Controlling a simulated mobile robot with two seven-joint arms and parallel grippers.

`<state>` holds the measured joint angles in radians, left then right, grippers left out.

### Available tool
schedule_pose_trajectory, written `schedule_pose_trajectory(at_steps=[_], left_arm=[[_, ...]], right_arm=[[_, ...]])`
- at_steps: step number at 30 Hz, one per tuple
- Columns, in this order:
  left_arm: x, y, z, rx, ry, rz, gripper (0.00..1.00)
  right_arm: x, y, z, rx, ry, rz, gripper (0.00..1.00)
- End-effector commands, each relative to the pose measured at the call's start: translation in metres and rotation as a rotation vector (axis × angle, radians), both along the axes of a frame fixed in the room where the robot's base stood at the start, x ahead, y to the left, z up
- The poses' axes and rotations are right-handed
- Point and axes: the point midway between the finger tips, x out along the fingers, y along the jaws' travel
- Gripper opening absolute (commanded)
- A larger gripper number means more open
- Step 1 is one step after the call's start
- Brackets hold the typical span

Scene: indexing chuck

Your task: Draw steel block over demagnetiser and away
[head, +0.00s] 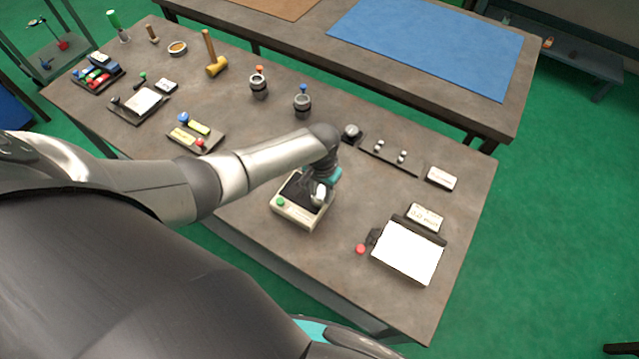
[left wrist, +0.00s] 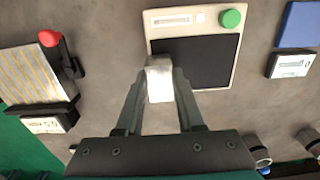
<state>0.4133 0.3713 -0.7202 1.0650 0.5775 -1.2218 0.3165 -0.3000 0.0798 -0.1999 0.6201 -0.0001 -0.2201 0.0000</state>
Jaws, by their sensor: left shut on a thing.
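The demagnetiser (head: 289,211) is a cream box with a black top plate and a green button, on the near middle of the bench. It also shows in the left wrist view (left wrist: 236,60). My left gripper (head: 321,188) is over its right side. The gripper is shut on a pale steel block (left wrist: 160,84), whose sides the two fingers clasp. In the left wrist view the block overlaps the left edge of the black plate. I cannot tell whether it touches the plate. In the head view the block (head: 319,196) is partly hidden by the gripper. My right gripper is not in view.
A white panel (head: 408,253) with a dark clip and a red knob (head: 360,249) stand right of the demagnetiser. A dark rail (head: 388,158) with small parts lies behind. The bench between demagnetiser and panel is bare.

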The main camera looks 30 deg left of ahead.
Motion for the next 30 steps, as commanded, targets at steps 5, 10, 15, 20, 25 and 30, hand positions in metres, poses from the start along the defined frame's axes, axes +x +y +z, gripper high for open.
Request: schedule_pose_trajectory(at_steps=[5,10,15,20,25,30], left_arm=[[0.001,0.000,0.009,-0.001,-0.002,0.000,0.00],[0.001,0.000,0.026,-0.001,-0.002,-0.001,0.00],[0.001,0.000,0.041,-0.001,-0.002,-0.001,0.00],[0.001,0.000,0.057,-0.001,-0.003,0.000,0.00],[0.002,0.000,0.070,-0.001,-0.004,0.000,0.00],[0.002,0.001,0.086,-0.001,-0.005,-0.001,0.00]], right_arm=[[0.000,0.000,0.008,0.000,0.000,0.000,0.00],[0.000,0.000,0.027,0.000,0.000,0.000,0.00],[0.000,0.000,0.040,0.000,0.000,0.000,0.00],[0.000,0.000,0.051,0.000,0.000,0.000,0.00],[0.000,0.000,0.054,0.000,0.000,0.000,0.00],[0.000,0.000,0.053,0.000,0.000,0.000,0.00]])
